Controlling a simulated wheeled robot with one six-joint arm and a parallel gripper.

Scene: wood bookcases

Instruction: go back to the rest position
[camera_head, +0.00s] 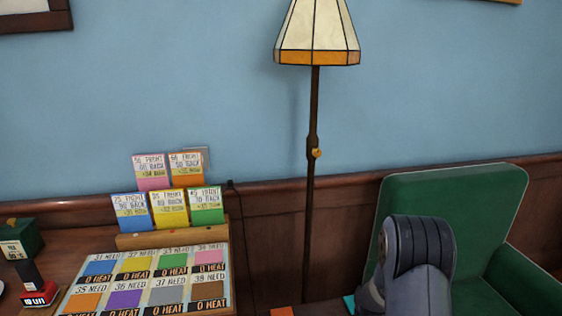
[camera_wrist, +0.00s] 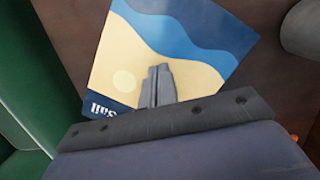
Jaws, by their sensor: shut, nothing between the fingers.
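My gripper (camera_wrist: 158,84) shows in the wrist view. Its two grey fingers are together with nothing between them. Beyond the fingers is a flat sheet or cover (camera_wrist: 205,55) with a blue wave, a sand-coloured area and a pale disc. It has upside-down lettering on a dark strip at its lower left. The fingers overlap it in the picture; I cannot tell how far away it is. In the head view, part of my arm stands at the lower right, in front of a green armchair (camera_head: 450,195). The gripper itself is not visible there.
A floor lamp (camera_head: 318,45) stands against the blue wall. At left, a wood table (camera_head: 60,250) holds a board of coloured cards (camera_head: 150,280), a rack of upright cards (camera_head: 175,238), a dark green box (camera_head: 22,238) and a red-based stamp-like object (camera_head: 40,296).

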